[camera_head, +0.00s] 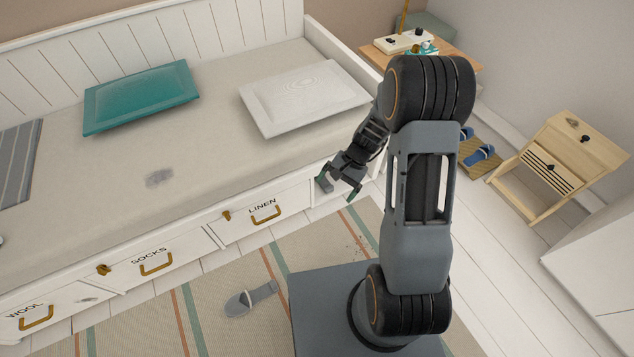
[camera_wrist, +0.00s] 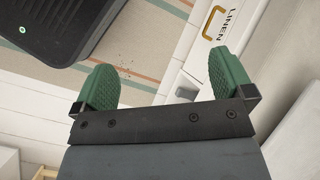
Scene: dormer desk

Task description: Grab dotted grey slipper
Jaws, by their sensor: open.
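A grey slipper (camera_head: 250,298) lies on the striped rug, left of my base; dots on it are too small to make out. It does not show in the wrist view. My gripper (camera_head: 338,190) is open and empty, held in the air near the bed's front, well above and to the right of the slipper. Its two green fingers stand wide apart in the wrist view (camera_wrist: 163,72), with nothing between them but rug and floor behind.
A white bed (camera_head: 120,215) with drawers labelled WOOL, SOCKS and LINEN runs behind the rug (camera_head: 210,280). Two blue slippers (camera_head: 480,153) sit on a mat at the right. The rug around the grey slipper is clear.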

